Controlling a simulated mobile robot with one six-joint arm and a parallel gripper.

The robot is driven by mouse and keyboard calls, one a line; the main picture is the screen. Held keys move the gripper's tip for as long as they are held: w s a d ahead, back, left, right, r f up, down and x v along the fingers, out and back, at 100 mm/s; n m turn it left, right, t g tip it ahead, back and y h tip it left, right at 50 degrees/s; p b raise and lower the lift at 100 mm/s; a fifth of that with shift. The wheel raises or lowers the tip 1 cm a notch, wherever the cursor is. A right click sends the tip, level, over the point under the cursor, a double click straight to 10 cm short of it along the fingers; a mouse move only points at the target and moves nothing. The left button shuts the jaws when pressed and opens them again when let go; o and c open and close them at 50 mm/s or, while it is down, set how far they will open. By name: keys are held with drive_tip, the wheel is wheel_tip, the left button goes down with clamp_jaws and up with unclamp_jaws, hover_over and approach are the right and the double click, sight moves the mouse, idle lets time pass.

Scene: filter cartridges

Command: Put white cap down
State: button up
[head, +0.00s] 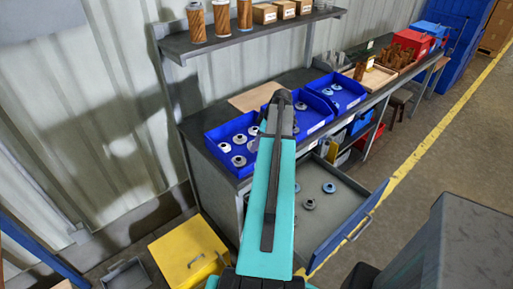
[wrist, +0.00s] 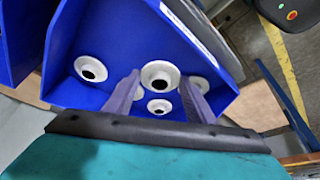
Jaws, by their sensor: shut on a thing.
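In the wrist view my gripper (wrist: 160,77) is shut on a white cap (wrist: 160,70), a round piece with a dark centre hole. It is held between the two grey fingertips over a blue bin (wrist: 118,22). Other white caps lie in that bin: one at the left (wrist: 90,68), one just below the held cap (wrist: 159,106), and one partly hidden behind the right finger (wrist: 201,84). I cannot tell how far the held cap is above the bin floor. In the head view my arm hides the gripper and held cap.
Two more blue bins (head: 318,126) (head: 355,104) stand along the bench. An open grey drawer (head: 345,208) with several caps juts out below. A shelf (head: 240,34) with filter cartridges hangs above. A yellow box (head: 190,255) stands on the floor.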

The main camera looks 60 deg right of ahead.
drive_tip(key=shift+f+p, duration=0.45)
drive_tip(key=shift+f, duration=1.2)
drive_tip(key=shift+f, duration=0.15)
drive_tip(key=o, duration=1.1)
drive_tip(key=shift+r, duration=0.25)
drive_tip(key=b+v, duration=0.3)
drive_tip(key=v, duration=0.8)
drive_tip(key=shift+s+r+b, duration=0.2)
drive_tip(key=shift+r+b, duration=0.2)
